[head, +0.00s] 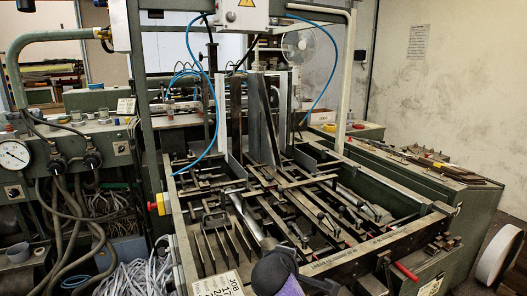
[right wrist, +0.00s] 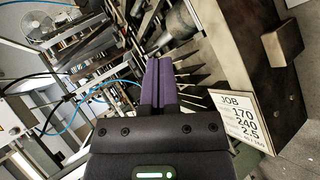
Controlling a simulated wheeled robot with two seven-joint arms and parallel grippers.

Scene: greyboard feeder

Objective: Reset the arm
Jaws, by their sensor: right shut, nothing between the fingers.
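My right gripper (right wrist: 159,64) shows in the right wrist view with its two purple fingers pressed together and nothing between them. It is in the air in front of the greyboard feeder (right wrist: 195,50), apart from the job card beside it. In the head view a dark rounded part of my right arm with a purple piece shows at the bottom centre, in front of the feeder's front rail (head: 375,245). The fingertips cannot be made out there. My left gripper is in neither view.
The feeder bed has several bars and upright plates. A white job card (head: 222,285) is at its front left and also shows in the right wrist view (right wrist: 243,118). A gauge panel (head: 14,155) and cables stand left. A green side cabinet (head: 445,215) stands right.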

